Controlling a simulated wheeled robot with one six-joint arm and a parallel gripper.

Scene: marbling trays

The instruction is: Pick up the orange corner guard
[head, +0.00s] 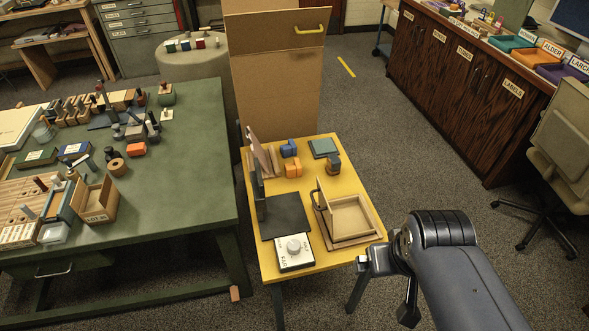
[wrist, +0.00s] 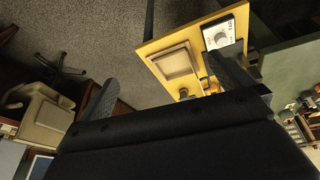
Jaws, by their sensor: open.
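The orange corner guard (head: 293,167) appears to be the small orange block on the yellow table (head: 285,202), just in front of a similar blue piece (head: 290,148). My gripper shows in the wrist view (wrist: 168,85) with its two dark fingers spread wide and nothing seen between them. In the head view my arm reaches in from the lower right, its end by the table's near right corner, well apart from the orange guard. A small orange patch shows at the gripper's edge in the wrist view, too small to identify; the guard is largely hidden there.
Another orange block (head: 135,149) lies on the green table (head: 190,197). Floor right of the table is open.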

